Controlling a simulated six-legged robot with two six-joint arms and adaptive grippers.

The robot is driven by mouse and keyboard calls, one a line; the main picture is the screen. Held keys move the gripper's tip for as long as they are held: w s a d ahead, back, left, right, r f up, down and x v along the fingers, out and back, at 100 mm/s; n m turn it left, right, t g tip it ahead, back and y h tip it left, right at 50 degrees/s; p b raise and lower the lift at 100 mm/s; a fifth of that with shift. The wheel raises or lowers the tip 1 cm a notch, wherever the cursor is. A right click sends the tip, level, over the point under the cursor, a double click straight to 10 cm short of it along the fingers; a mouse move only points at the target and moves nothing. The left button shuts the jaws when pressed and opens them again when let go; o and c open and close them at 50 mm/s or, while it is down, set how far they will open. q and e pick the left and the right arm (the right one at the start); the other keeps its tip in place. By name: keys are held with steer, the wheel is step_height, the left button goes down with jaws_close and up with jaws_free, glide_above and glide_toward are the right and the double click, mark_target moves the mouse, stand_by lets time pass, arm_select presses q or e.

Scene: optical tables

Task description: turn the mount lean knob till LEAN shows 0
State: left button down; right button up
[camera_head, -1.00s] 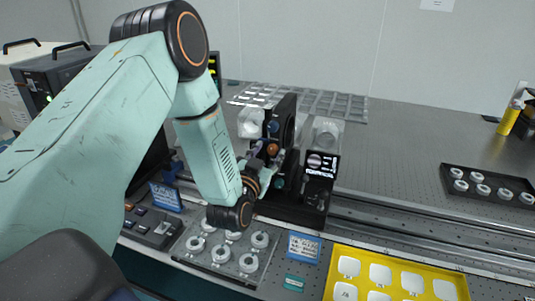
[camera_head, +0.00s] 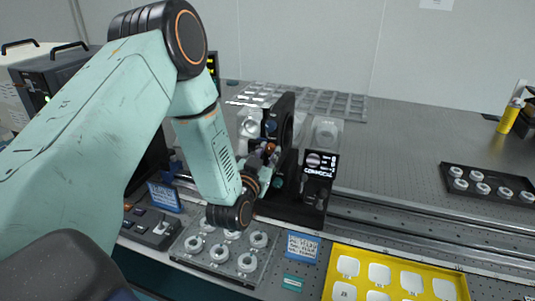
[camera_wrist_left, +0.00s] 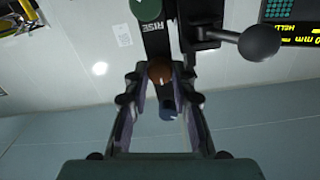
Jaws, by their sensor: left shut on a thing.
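The black mount (camera_head: 284,130) stands on a dark base at the table's rail. It carries an orange-brown knob (camera_head: 270,148), a blue knob (camera_head: 269,126) and a teal knob (camera_head: 278,182). My left gripper (camera_head: 267,156) reaches the mount from the left and is shut on the orange-brown knob, which sits between the fingertips in the left wrist view (camera_wrist_left: 160,72). There, a green knob (camera_wrist_left: 146,8) stands by the word RISE, and a LEAN label cannot be made out. The small display (camera_head: 320,165) beside the mount is lit, but its text is too small to read surely. My right gripper is not in view.
A tray of white rings (camera_head: 168,254) lies in front of the mount, with a blue card (camera_head: 303,247) beside it. A yellow tray (camera_head: 334,284) is at the front right. A black tray (camera_head: 452,168) lies at the far right. A black ball-ended lever (camera_wrist_left: 258,42) shows near the fingers.

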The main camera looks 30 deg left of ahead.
arm_select(q)
steer(key=n+b, duration=0.2)
steer(key=n, duration=0.3)
steer(key=shift+f+n+b, duration=0.15)
steer(key=shift+n+b, duration=0.15)
steer(key=n+b, duration=0.3)
steer(key=n, duration=0.2)
steer(key=shift+n, duration=0.4)
steer(key=c, duration=1.1)
jaws_free()
steer(key=v, duration=1.2)
